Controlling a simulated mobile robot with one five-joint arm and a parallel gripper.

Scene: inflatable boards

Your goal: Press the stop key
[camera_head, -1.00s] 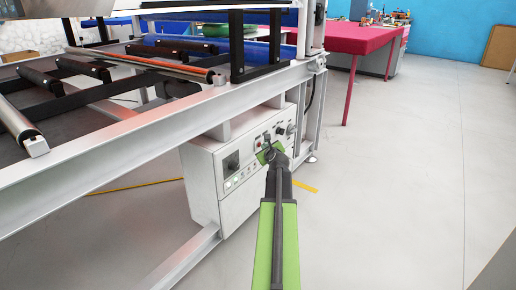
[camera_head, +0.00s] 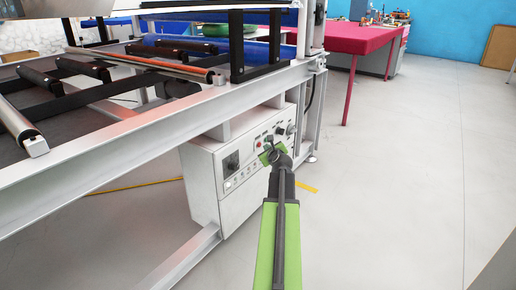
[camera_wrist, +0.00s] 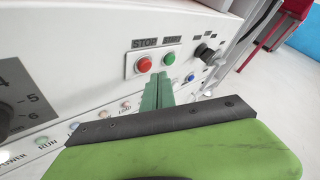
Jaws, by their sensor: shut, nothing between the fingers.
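The stop key is a round red button (camera_wrist: 144,65) under a "STOP" label on the white control box, in the wrist view. A green start button (camera_wrist: 169,59) sits just right of it. My gripper (camera_wrist: 158,82) is shut and empty, its green fingertips just below the two buttons in the picture; I cannot tell whether they touch the panel. In the head view my gripper (camera_head: 268,148) is in front of the control box (camera_head: 207,190), covering part of its panel. The red button (camera_head: 258,144) shows small there, left of the gripper tip.
A black dial (camera_wrist: 8,115) with numbers is at the panel's left, and a black knob (camera_wrist: 204,52) at its right. A row of small lamps or buttons runs below. The machine frame (camera_head: 120,160) stands above the box. Open floor (camera_head: 410,200) lies to the right.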

